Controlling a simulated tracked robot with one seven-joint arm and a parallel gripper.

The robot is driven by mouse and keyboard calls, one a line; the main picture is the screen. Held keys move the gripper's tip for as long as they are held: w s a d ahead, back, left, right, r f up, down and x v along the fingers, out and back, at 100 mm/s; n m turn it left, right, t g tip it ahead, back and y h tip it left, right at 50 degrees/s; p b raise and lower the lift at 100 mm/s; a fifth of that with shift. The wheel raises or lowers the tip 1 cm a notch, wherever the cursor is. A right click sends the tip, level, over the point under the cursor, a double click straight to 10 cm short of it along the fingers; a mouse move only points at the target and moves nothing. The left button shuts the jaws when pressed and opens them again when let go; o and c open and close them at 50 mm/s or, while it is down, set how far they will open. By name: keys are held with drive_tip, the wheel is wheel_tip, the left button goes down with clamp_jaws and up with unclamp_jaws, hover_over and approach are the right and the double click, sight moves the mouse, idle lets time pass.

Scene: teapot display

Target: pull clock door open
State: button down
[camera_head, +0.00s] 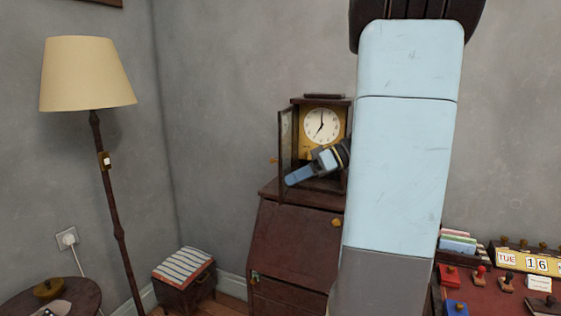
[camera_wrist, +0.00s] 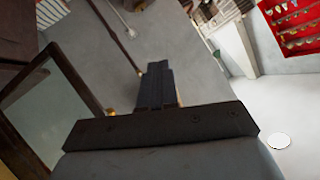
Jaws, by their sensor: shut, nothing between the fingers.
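The clock (camera_head: 347,135) is a dark wooden case with a white round dial, standing on a brown bureau in the head view. Its glazed door (camera_head: 286,150) is swung out at the clock's left side, well clear of the dial. The door's dark frame and glass also show at the left of the wrist view (camera_wrist: 38,108). My gripper (camera_head: 291,180) is shut and empty, in front of the clock's lower part and pointing left toward the door. Its closed fingers show in the wrist view (camera_wrist: 159,68). I cannot tell whether they touch the door.
The brown bureau (camera_head: 295,240) carries the clock. A floor lamp (camera_head: 88,75) and a striped-top box (camera_head: 184,270) stand to the left. A red desk (camera_head: 485,290) with stamps and a calendar is at right. My arm hides the middle-right.

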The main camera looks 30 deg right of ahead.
drive_tip(key=w+d+n+t+y, duration=0.15)
drive_tip(key=d+t, duration=0.55)
drive_tip(key=d, duration=0.8)
approach(282, 159)
drive_tip(key=shift+n, duration=0.25)
drive_tip(key=x, duration=0.6)
drive_tip(key=shift+a, duration=0.4)
